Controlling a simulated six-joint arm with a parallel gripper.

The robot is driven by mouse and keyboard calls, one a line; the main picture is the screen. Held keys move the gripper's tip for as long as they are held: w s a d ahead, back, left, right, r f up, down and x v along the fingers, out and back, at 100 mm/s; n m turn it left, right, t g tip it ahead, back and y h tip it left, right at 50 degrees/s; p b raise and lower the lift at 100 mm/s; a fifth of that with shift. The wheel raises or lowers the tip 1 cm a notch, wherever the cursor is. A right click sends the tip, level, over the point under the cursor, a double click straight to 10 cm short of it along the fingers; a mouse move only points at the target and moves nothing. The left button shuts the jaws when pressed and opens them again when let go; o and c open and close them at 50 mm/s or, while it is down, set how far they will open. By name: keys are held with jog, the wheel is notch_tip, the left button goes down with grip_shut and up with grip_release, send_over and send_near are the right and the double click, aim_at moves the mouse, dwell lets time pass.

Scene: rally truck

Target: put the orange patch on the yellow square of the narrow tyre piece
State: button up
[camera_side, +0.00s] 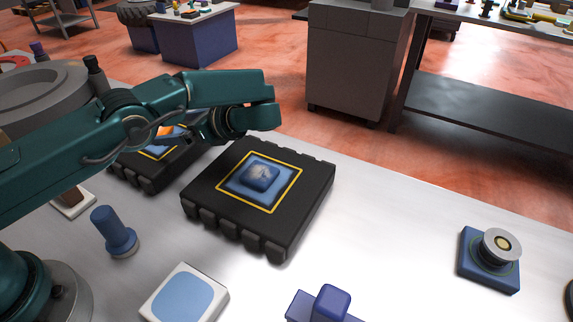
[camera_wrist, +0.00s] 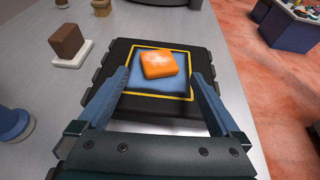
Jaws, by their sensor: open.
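The orange patch (camera_wrist: 158,63) lies inside the yellow square (camera_wrist: 188,97) of the narrow black tyre piece (camera_wrist: 112,60), on its blue area. It sits toward the far part of the square and is turned slightly. In the side view, the orange patch (camera_side: 168,132) is partly hidden by my arm, and the tyre piece (camera_side: 146,176) shows behind it. My gripper (camera_wrist: 160,73) is open and empty, with its fingers apart on either side of the patch and not touching it.
A wider tyre piece (camera_side: 307,205) with a blue patch (camera_side: 260,176) lies to the right. A blue peg (camera_side: 114,232), a white pad with a blue top (camera_side: 184,293) and a blue-based roller (camera_side: 488,262) stand on the bench. The bench's right middle is clear.

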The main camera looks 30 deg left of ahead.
jog(key=shift+v, duration=1)
jog(key=s+r+n+t+h, duration=0.2)
jog(key=s+r+n+h, duration=0.5)
jog(key=r, duration=0.3)
jog(key=s+d+f+n+t+h, duration=0.1)
jog(key=s+d+n+t+h, duration=0.3)
jog(key=s+n, duration=0.6)
jog(key=s+d+h, duration=0.2)
jog(key=s, duration=0.1)
jog(key=shift+s, duration=0.4)
